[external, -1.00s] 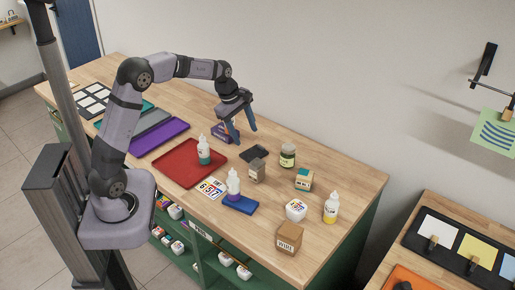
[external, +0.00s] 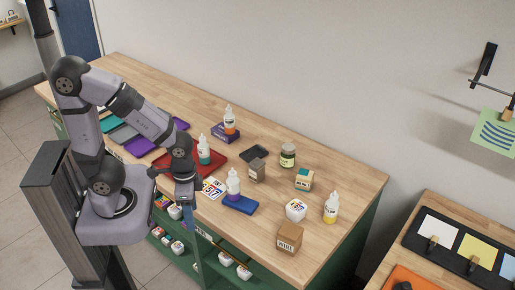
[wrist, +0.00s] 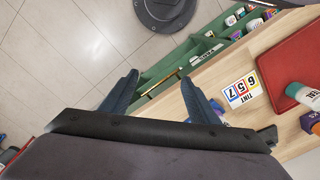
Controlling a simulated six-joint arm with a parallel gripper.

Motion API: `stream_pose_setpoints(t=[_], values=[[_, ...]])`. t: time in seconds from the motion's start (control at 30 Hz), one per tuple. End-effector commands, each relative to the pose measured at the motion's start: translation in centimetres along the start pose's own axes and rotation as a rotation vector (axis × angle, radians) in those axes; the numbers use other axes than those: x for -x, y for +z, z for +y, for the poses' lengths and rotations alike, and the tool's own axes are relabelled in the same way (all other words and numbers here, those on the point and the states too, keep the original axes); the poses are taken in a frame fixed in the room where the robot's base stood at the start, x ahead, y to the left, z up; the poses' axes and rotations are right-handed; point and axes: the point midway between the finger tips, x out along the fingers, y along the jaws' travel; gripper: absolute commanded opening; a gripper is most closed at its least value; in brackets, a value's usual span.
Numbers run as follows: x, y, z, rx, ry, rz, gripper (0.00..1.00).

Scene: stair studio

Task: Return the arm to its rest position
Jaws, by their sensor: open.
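My gripper (external: 184,192) hangs pointing down at the front edge of the wooden bench, with my arm folded back near its base. In the wrist view my gripper (wrist: 158,98) has its two blue fingers spread apart with nothing between them. Below them are the bench's front edge, the green shelf and the floor. In the external view the forearm and wrist hide part of the red tray (external: 228,158).
Near my gripper are a number card (external: 213,188), a white bottle (external: 233,183) by a blue block (external: 240,204), and a teal-labelled bottle (external: 204,150). An orange-labelled bottle (external: 230,119) stands on a purple box (external: 225,132). The bench's back right is clear.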

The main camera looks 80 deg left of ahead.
Motion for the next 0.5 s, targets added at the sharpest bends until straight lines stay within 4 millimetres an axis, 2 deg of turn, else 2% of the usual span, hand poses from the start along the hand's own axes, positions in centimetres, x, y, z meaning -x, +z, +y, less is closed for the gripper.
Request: stream_pose_setpoints(t=[0.03,0.5], values=[[2.0,-0.4,-0.1,0.01,0.0,0.008,0.55],[10.8,-0.4,-0.2,0.026,0.001,0.006,0.55]])
